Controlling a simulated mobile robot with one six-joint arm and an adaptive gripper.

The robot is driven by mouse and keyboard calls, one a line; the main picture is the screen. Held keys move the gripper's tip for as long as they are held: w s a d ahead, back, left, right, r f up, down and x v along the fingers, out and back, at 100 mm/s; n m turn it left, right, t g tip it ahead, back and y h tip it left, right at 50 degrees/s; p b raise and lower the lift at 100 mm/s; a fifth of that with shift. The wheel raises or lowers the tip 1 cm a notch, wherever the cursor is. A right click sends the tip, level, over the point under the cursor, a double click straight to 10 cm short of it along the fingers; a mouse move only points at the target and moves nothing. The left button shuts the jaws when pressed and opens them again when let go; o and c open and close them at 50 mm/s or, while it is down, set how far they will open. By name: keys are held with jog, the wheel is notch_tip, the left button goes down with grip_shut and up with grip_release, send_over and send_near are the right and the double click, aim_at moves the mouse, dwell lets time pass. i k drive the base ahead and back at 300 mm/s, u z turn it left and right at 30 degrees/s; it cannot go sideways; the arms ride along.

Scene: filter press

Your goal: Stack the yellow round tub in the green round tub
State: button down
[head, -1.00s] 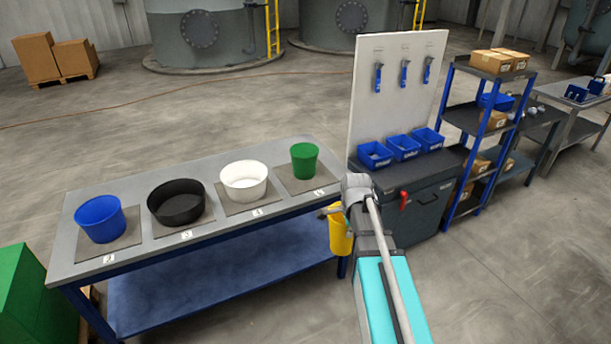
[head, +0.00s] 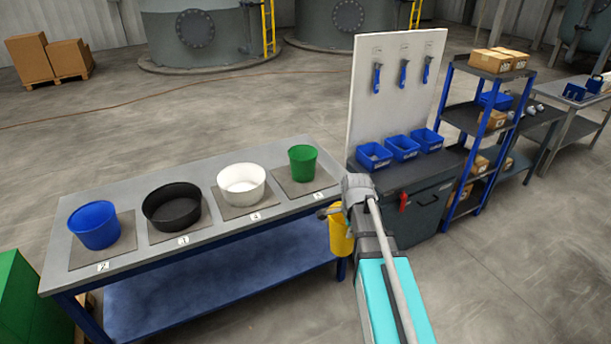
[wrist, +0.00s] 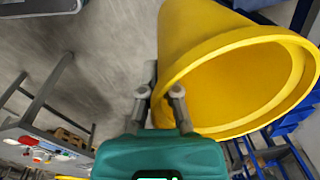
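The yellow round tub (head: 341,236) hangs at my gripper (head: 332,212), just off the right end of the table and partly hidden by my arm. In the wrist view the tub (wrist: 212,40) fills the upper right, its open mouth toward the camera. The fingers of my gripper (wrist: 158,97) are closed on its wall near the rim. The green round tub (head: 302,163) stands upright on a square mat at the table's right end. Its mouth is open and it looks empty.
The table (head: 238,240) also bears a white tub (head: 241,184), a black tub (head: 172,208) and a blue tub (head: 94,225), each on its own mat. A cabinet (head: 412,200) with small blue bins and a tool board stands to the right. A green box (head: 20,300) is at the left.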

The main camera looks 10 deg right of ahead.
aim_at(304, 177)
jog(key=i, duration=1.45)
jog(key=u, duration=0.05)
